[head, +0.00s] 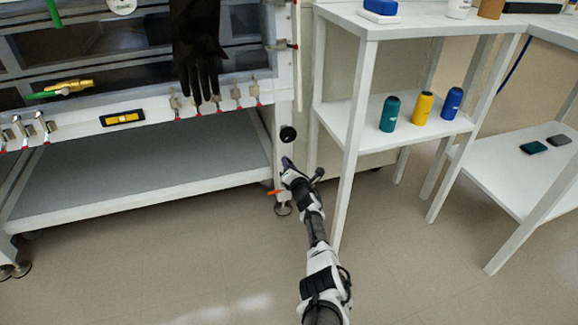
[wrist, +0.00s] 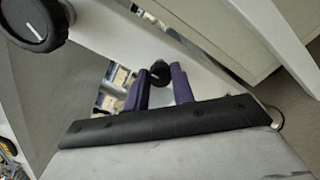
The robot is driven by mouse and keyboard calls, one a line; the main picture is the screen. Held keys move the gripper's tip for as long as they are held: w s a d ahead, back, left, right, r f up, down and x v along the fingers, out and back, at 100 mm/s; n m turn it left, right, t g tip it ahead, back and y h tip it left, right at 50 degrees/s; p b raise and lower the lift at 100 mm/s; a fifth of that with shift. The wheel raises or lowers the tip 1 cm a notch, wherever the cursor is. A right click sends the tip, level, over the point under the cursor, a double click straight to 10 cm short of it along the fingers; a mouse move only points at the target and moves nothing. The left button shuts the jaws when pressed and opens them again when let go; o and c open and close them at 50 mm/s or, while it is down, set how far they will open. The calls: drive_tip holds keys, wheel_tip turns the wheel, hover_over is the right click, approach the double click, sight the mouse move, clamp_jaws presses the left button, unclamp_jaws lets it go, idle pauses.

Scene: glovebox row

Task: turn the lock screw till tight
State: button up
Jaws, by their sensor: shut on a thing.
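The lock screw (wrist: 160,72) is a small black knob. In the wrist view it sits between the tips of my gripper's purple fingers. My gripper (wrist: 159,80) is shut on it. In the head view my gripper (head: 287,162) is at the right front leg of the glovebox stand, just below a larger black dial. The lock screw itself is hidden there behind my gripper. The larger black dial (head: 288,134) has a white mark and also shows at the upper left of the wrist view (wrist: 33,20), apart from my fingers.
The glovebox stand's grey lower shelf (head: 140,170) lies to the left. An orange-handled part (head: 275,192) is low on the leg, near its foot. A white shelf unit (head: 347,150) with several bottles stands close on the right. The floor in front is clear.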

drive_tip(key=shift+m, duration=0.3)
drive_tip(key=m, duration=3.5)
drive_tip(key=shift+a+f+p, duration=0.1)
drive_tip(key=shift+f+p, duration=0.05)
drive_tip(key=shift+p, duration=0.15)
drive_tip(key=o, duration=1)
